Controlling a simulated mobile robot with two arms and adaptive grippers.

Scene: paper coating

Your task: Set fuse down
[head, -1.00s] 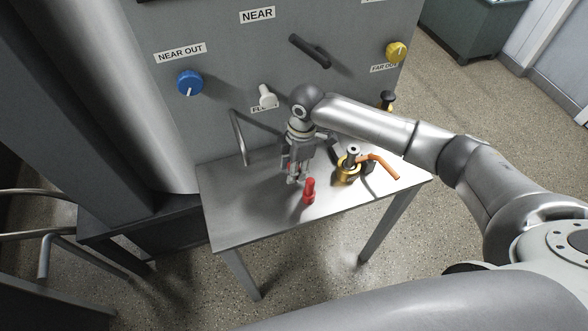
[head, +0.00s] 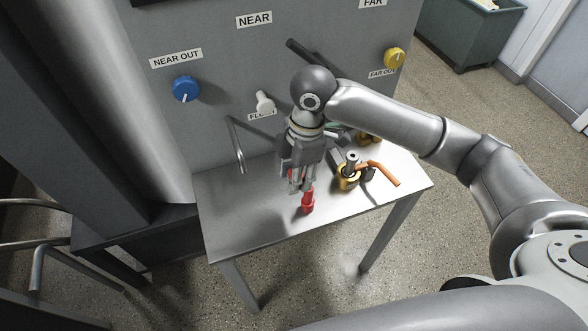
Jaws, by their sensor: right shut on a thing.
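A second red piece (head: 307,202) stands upright on the table (head: 245,225), just in front of and right of the fingertips. The fingers overlap its top in the picture. My left gripper is out of view.
A brass fitting with an orange handle (head: 382,170) stands right of the gripper; another brass piece (head: 368,138) is behind it. The grey panel has a blue knob (head: 186,89), a white knob (head: 264,102) and a yellow knob (head: 394,58). The table's left part is clear.

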